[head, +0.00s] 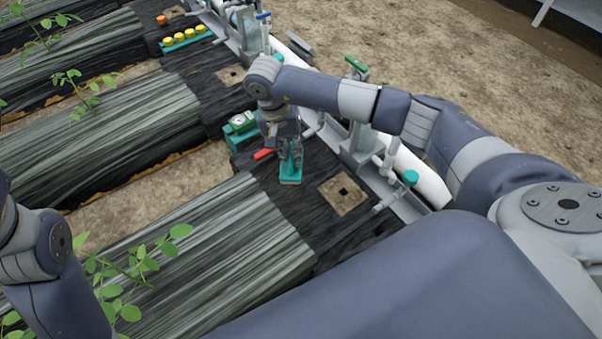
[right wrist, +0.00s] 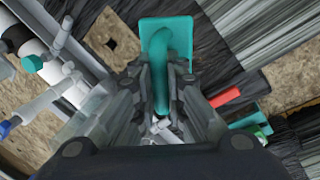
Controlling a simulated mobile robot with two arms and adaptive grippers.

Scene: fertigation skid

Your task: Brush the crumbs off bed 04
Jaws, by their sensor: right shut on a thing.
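My right gripper (head: 290,158) points down over the dark end of the nearest fabric-covered bed (head: 200,260). It is shut on a teal tool (head: 290,176) with a looped handle and a flat rectangular head, likely the brush. In the right wrist view the gripper (right wrist: 162,85) has its fingers around the handle of the teal tool (right wrist: 168,29). The head is at or just above the black cover; contact is unclear. I cannot make out crumbs or a bed number. My left arm shows at the left edge, but its gripper is out of view.
White pipe (head: 418,177) and valves run along the bed ends. Leafy plants (head: 125,270) grow from the nearest bed.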

